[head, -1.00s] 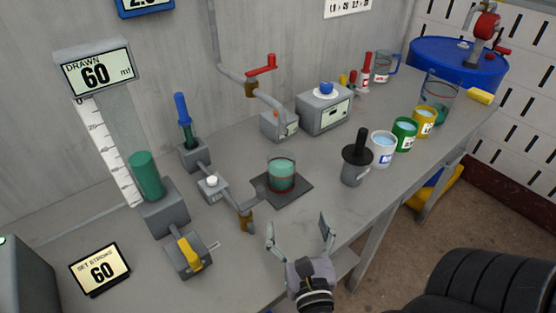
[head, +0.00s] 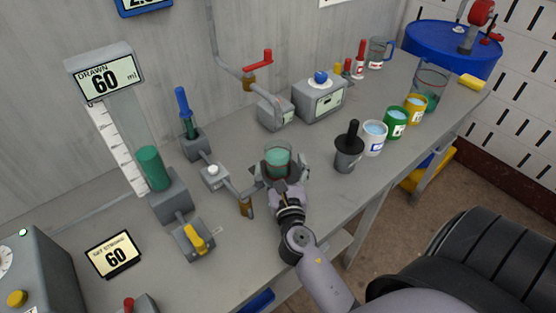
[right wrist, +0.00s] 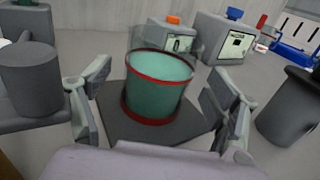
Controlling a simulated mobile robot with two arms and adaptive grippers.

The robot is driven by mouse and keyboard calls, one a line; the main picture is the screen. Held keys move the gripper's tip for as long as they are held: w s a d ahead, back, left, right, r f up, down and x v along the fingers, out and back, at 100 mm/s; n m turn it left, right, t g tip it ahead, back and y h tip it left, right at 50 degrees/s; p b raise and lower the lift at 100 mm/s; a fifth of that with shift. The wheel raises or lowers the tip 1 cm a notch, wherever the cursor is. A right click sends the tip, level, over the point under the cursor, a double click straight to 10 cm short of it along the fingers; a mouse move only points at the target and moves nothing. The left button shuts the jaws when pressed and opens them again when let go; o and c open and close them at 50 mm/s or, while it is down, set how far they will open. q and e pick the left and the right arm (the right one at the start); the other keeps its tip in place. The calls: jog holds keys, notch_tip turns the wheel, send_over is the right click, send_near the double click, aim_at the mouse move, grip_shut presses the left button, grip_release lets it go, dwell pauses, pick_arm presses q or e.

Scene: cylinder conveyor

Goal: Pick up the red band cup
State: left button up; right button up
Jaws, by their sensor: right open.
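The red band cup (head: 277,158) is a clear cup with green liquid. It stands upright on a dark square pad on the bench. In the right wrist view the cup (right wrist: 157,85) shows a red rim and a red band at its base. My right gripper (head: 278,174) is open at the cup. In the right wrist view its fingers (right wrist: 160,105) stand on either side of the cup, with a visible gap on each side. The pad (right wrist: 115,118) shows under the cup. My left gripper is not in view.
A grey pot with a black handle (head: 347,155) stands right of the cup. White (head: 374,140), green (head: 395,124) and yellow (head: 415,109) cups line the bench beyond it. A grey box (head: 320,98) stands behind.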

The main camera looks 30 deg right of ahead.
jog(key=shift+x, duration=1.2)
jog(key=shift+w, duration=0.15)
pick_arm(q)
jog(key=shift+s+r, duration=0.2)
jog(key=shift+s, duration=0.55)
pick_arm(e)
jog(key=shift+c, duration=0.4)
grip_shut()
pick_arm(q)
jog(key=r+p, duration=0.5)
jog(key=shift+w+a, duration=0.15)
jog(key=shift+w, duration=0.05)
pick_arm(e)
notch_tip(320, 180, up, 10)
